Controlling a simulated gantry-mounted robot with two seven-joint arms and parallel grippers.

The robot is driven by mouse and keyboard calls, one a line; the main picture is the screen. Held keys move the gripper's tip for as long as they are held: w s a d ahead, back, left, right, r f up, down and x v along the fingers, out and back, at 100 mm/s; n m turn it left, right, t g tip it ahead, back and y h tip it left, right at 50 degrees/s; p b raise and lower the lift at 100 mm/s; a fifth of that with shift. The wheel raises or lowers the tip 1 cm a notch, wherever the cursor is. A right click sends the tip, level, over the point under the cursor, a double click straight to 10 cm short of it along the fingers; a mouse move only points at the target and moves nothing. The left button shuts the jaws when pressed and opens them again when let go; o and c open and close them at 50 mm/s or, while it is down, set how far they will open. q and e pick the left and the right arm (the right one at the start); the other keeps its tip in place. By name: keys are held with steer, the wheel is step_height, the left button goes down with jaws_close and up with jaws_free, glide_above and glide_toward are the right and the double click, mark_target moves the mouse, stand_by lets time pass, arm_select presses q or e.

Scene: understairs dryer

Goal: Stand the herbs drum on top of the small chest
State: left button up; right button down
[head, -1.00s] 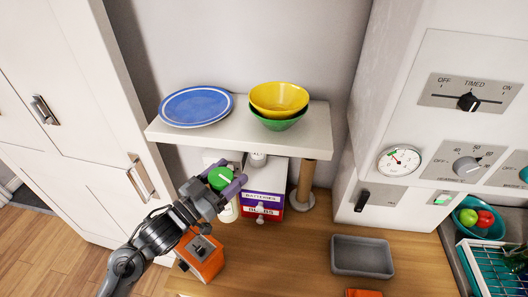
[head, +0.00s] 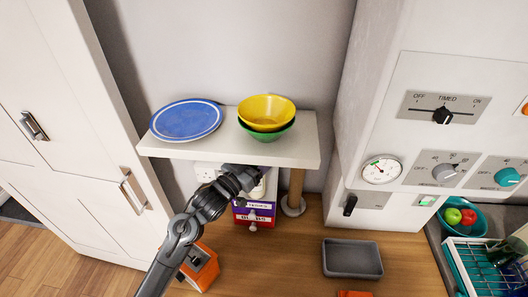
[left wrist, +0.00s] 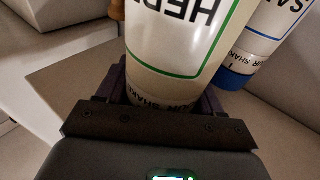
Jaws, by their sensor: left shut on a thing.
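The herbs drum (left wrist: 182,45), pale with a green outline and dark lettering, fills the middle of the left wrist view. My left gripper (head: 258,170) is shut on it, its dark fingers on both sides. In the head view my gripper is under the shelf's front edge, over the small chest (head: 254,214), and mostly hides the drum. The chest has purple and red drawer fronts with white knobs. I cannot tell whether the drum touches the chest top. A salt drum (left wrist: 268,38) with a blue band is close beside it. My right gripper is not in view.
The white shelf (head: 210,148) overhangs the chest and holds a blue plate (head: 187,120) and stacked bowls (head: 266,111). A wooden post (head: 295,190) stands right of the chest. An orange box (head: 203,267) and grey tray (head: 352,258) are on the counter, with bare wood between.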

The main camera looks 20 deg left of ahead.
arm_select(q)
steer(key=shift+w+d+f+p, duration=0.1)
steer(key=shift+w+d+p, duration=0.15)
steer(key=shift+w, duration=0.25)
steer(key=shift+w+d+f+p, duration=0.15)
steer(key=shift+w+p, duration=0.1)
steer(key=shift+w, duration=0.2)
steer(key=shift+f, duration=0.1)
steer(key=o, duration=1.6)
steer(key=shift+c, duration=0.2)
